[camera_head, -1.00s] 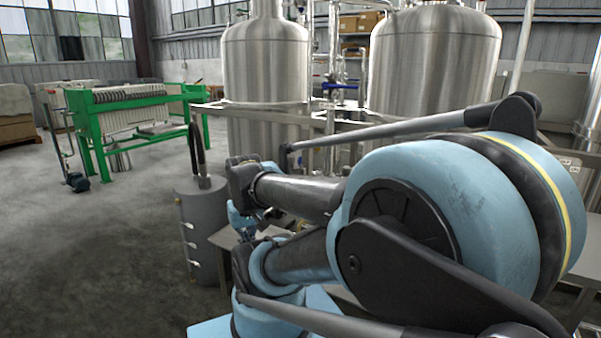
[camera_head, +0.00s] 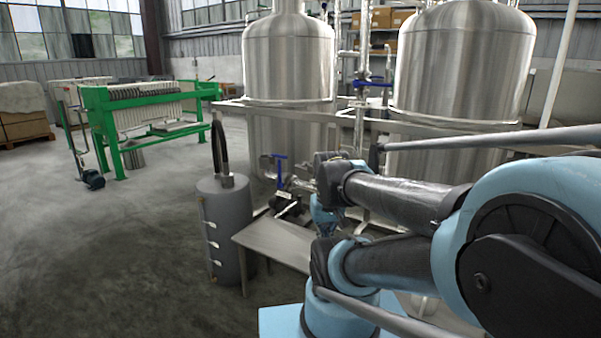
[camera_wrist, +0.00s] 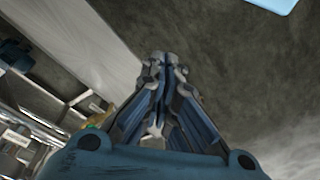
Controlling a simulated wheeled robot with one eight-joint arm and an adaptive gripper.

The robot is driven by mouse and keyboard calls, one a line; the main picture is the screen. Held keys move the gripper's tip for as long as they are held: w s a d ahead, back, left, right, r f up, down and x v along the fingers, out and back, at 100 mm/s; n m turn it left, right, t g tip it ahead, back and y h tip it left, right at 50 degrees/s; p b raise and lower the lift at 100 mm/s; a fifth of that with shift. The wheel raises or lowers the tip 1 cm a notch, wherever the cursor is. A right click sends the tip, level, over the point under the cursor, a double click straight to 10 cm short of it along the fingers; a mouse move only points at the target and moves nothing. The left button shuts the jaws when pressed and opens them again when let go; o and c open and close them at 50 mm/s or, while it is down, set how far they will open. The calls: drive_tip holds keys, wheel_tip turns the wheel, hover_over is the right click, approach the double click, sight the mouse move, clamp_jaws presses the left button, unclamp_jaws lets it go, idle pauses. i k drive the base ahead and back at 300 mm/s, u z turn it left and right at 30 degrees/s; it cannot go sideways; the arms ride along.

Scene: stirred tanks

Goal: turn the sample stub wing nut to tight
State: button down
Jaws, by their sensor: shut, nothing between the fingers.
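I cannot pick out the sample stub wing nut in either view. In the head view, a blue-handled valve (camera_head: 281,166) and a metal pipe fitting (camera_head: 301,184) show low in front of the left tank (camera_head: 288,65), left of my arm's wrist. A small wing nut there would be too small to tell or is hidden by my arm. My gripper (camera_wrist: 164,62) shows in the wrist view with its fingers together, empty, above the grey floor. In the head view my arm's own links largely hide it.
A metal table (camera_head: 268,243) stands below the valve, beside a grey cylinder (camera_head: 228,215). The right tank (camera_head: 457,65) stands behind my arm. A green-framed filter press (camera_head: 118,155) is at the back left. The floor at left is clear.

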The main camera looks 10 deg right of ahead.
sight(302, 167)
drive_tip(key=u, duration=0.05)
drive_tip(key=k, duration=0.5)
drive_tip(key=u, duration=2.05)
drive_tip(key=i, duration=0.4)
drive_tip(key=z, duration=1.75)
